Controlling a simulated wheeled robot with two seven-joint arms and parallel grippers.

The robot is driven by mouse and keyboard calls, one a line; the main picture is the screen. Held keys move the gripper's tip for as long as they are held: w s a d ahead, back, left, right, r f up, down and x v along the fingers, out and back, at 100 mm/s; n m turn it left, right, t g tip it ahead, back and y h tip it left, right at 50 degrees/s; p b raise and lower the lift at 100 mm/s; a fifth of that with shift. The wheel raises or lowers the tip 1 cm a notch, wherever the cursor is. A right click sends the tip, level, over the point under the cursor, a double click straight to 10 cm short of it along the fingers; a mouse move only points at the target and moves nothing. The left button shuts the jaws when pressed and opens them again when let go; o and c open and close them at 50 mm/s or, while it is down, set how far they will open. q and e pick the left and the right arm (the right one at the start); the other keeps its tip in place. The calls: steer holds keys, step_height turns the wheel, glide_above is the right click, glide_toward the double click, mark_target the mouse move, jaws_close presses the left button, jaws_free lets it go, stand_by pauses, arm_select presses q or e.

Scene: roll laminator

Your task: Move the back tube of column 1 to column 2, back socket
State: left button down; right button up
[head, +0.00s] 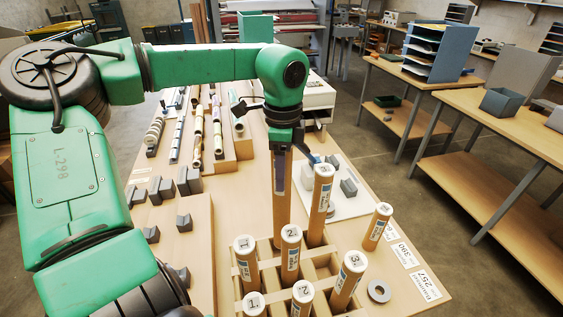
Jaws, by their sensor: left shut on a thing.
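My left gripper (283,138) points down and is shut on the upper end of a brown tube (281,205). The held tube is upright, over the back part of the wooden rack (265,252). Its lower end is partly hidden, so I cannot tell whether it is inside a socket. A tall tube (320,210) stands just right of it. Several shorter-looking tubes with numbered white caps stand in the rack, including a back one (291,255) marked 2, a left one (246,265) marked 1 and a right one (346,285) marked 3. My right gripper is not in view.
A lone tube (377,230) stands right of the rack, near a grey ring (379,291) and printed labels (424,285). Grey blocks (184,221) and rows of rolls (197,135) lie left and behind. A white plate (345,200) lies beyond the tall tube.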

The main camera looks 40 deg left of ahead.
mark_target(282, 197)
arm_select(q)
steer(key=shift+f+b, duration=1.7)
steer(key=shift+f, duration=2.05)
steer(key=shift+f+b, duration=0.4)
steer(key=shift+b, duration=0.15)
steer(key=shift+c, duration=0.9)
jaws_free()
